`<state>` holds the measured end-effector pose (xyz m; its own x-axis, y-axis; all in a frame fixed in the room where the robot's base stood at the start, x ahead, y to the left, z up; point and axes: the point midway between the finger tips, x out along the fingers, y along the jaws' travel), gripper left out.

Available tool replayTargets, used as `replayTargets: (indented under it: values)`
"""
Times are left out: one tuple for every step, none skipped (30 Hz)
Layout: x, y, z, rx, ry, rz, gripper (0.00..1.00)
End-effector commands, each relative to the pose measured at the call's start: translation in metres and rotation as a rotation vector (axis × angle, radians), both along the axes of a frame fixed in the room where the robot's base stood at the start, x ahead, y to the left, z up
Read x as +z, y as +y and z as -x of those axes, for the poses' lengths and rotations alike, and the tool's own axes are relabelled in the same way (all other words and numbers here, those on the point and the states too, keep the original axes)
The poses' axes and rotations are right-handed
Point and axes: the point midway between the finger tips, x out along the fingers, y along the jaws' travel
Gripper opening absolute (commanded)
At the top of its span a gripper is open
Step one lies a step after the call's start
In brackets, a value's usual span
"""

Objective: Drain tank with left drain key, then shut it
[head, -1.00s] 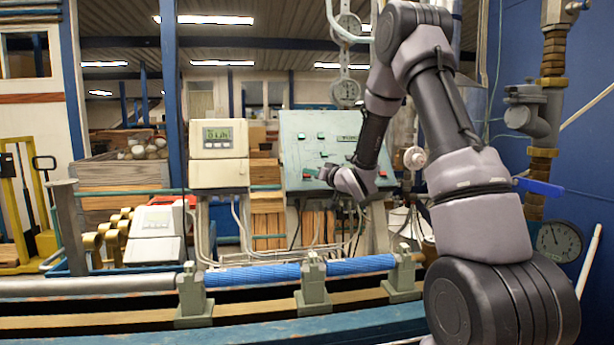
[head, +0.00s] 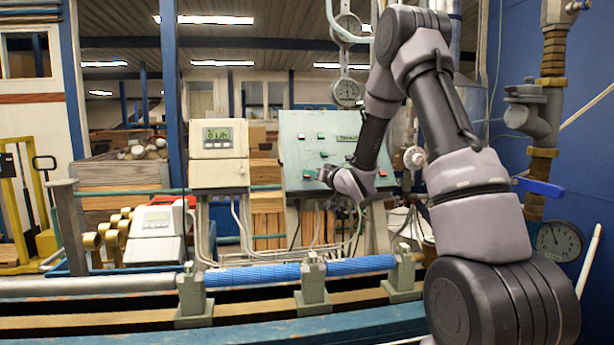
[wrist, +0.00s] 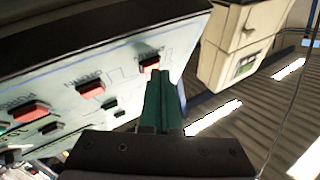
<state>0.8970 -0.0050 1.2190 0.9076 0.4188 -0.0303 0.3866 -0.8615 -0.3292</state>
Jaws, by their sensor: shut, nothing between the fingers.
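The light green control panel (head: 345,155) stands behind the pipe run, with small green and red keys on its face. The red key nearest the beige meter box, the left drain key (wrist: 149,65), is just beyond my gripper (wrist: 160,74). My fingers are shut and empty, their tips beside or against that key; I cannot tell whether they touch it. In the head view my gripper (head: 324,173) is at the panel's lower left.
A beige meter box (head: 219,154) with a lit display stands left of the panel; its digits are blurred. A blue pipe (head: 252,276) held in grey clamps runs in front. A round gauge (head: 558,241) and blue valve lever (head: 540,187) are at the right.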

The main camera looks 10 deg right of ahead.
Motion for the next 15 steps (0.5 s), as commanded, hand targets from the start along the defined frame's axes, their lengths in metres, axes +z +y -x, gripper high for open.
replayTargets:
  values:
    - [0.0,0.0,0.0,0.0,0.001,0.0,0.0]
    - [0.0,0.0,0.0,0.0,0.001,0.0,0.0]
    - [0.0,0.0,0.0,0.0,0.0,0.0,0.0]
    - [0.0,0.0,0.0,-0.001,0.0,0.0,0.0]
    - [0.0,0.0,0.001,0.0,0.0,0.0,0.0]
    - [0.001,0.0,0.002,-0.001,0.0,0.0,0.0]
    - [0.002,0.0,0.002,-0.001,0.0,0.0,0.0]
    - [0.003,0.0,0.003,-0.001,0.0,0.0,0.0]
    - [0.004,-0.001,0.005,-0.001,0.0,0.0,0.0]
    - [0.005,-0.001,0.006,-0.001,-0.001,0.0,0.0]
    - [0.006,-0.001,0.007,-0.001,-0.001,0.0,0.0]
    - [0.008,-0.001,0.008,-0.001,-0.001,0.0,0.0]
    - [0.009,-0.001,0.009,-0.001,-0.001,0.0,0.0]
    - [0.01,-0.001,0.01,-0.001,-0.001,0.0,0.0]
    - [0.01,-0.001,0.011,-0.001,0.0,0.0,0.0]
